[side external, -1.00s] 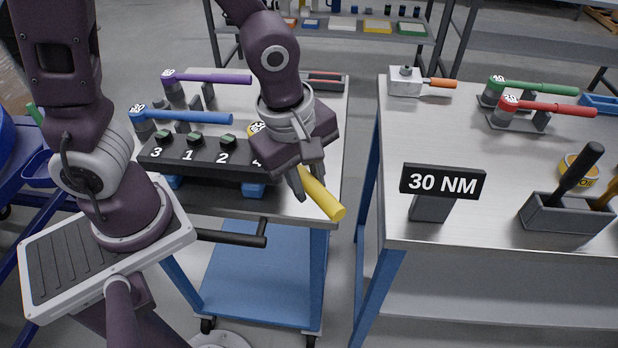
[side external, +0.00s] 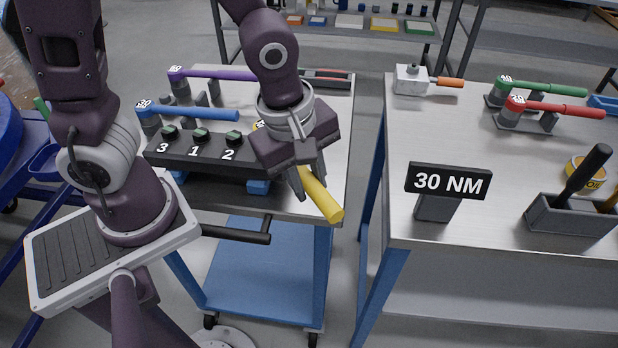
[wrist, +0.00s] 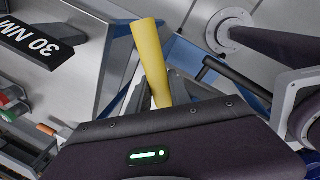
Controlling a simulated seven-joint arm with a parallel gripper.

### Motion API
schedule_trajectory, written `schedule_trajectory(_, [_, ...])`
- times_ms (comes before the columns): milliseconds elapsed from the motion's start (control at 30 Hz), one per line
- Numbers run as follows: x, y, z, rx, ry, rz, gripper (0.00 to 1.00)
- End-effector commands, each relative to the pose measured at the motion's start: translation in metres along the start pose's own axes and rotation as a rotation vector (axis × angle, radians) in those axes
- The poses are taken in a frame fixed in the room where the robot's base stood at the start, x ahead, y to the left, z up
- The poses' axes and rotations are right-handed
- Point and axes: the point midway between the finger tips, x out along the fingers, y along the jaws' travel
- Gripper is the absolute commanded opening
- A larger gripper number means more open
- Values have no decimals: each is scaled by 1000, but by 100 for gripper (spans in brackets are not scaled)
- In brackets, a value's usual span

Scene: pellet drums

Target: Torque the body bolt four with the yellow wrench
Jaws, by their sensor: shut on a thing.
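The yellow wrench (side external: 320,198) is held in my gripper (side external: 311,190). Its yellow handle points down and to the right, past the front right corner of the table. In the wrist view the yellow handle (wrist: 151,58) stands up between the fingers of my gripper (wrist: 155,90). The black bolt block (side external: 190,158) lies left of my gripper, with bolts labelled 3, 1 and 2 showing. Its right end, where bolt four sits, is hidden behind my gripper. The wrench head is mostly hidden there too, so I cannot tell whether it is on the bolt.
Blue (side external: 207,114) and purple (side external: 222,75) wrenches stand on holders behind the block. The right table carries a 30 NM sign (side external: 447,183), a red wrench (side external: 556,107), a green wrench (side external: 540,88) and a grey box (side external: 566,215). A gap separates the two tables.

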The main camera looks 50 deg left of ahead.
Motion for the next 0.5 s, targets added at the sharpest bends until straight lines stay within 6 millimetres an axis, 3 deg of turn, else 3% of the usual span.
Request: schedule_trajectory(500, [-1, -7, 0, 47, -9, 0, 0])
